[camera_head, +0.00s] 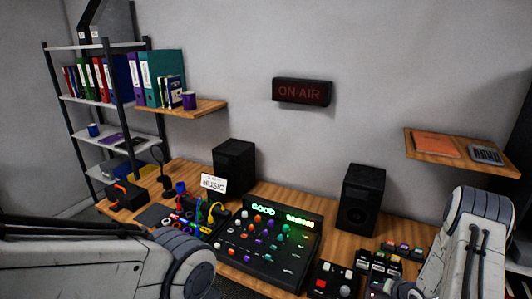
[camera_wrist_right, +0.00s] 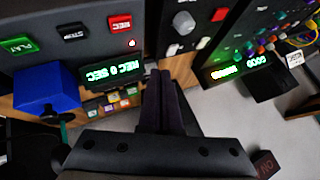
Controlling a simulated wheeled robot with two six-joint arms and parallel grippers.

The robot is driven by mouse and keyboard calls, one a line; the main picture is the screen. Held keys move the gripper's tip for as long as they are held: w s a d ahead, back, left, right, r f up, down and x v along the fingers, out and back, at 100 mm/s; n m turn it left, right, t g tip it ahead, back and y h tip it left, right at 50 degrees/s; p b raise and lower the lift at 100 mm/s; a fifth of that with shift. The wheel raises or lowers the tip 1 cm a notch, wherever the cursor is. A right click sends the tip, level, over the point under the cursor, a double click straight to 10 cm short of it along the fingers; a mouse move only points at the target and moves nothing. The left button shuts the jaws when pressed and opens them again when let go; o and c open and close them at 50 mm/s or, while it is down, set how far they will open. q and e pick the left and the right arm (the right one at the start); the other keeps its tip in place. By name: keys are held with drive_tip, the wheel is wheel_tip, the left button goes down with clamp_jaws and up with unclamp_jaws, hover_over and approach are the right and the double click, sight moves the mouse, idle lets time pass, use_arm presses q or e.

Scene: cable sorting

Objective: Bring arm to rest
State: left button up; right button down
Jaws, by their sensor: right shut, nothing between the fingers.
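My right arm (camera_head: 476,235) comes in at the lower right of the head view, over the desk's right end. In the right wrist view, my right gripper (camera_wrist_right: 161,80) has its two dark fingers pressed together with nothing between them. The fingers point at open space beside the desk devices. My left arm (camera_head: 90,262) crosses the lower left of the head view, and its gripper does not show. The mixer panel (camera_head: 262,242) with lit green text and colored knobs stands mid-desk. Colored cables (camera_head: 197,214) lie left of it.
Two black speakers (camera_head: 361,200) stand at the desk's back, with a MUSIC sign (camera_head: 213,184) by the left one. A small control box (camera_head: 334,282) and several small colored items lie right of the mixer. In the wrist view a blue block (camera_wrist_right: 46,86) is close to the gripper.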

drive_tip(key=a+r+n+g+b, duration=0.1)
drive_tip(key=a+r+n+g, duration=0.15)
drive_tip(key=a+r, duration=0.65)
drive_tip(key=a+r+n+g+b, duration=0.1)
drive_tip(key=a+r+n, duration=0.3)
drive_tip(key=a+r, duration=0.55)
drive_tip(key=s+a+r+n+g+b, duration=0.15)
drive_tip(key=s+a+r+n, duration=0.25)
drive_tip(key=s+a, duration=0.9)
drive_tip(key=s+a+r+n+g, duration=0.1)
drive_tip(key=s+a+n, duration=0.1)
drive_tip(key=s, duration=0.5)
drive_tip(key=s+a+r+n+g, duration=0.1)
drive_tip(key=s+a+n+g, duration=0.1)
drive_tip(key=s, duration=0.6)
drive_tip(key=shift+a+r+g, duration=0.3)
drive_tip(key=shift+a+r, duration=0.1)
drive_tip(key=shift+a, duration=0.1)
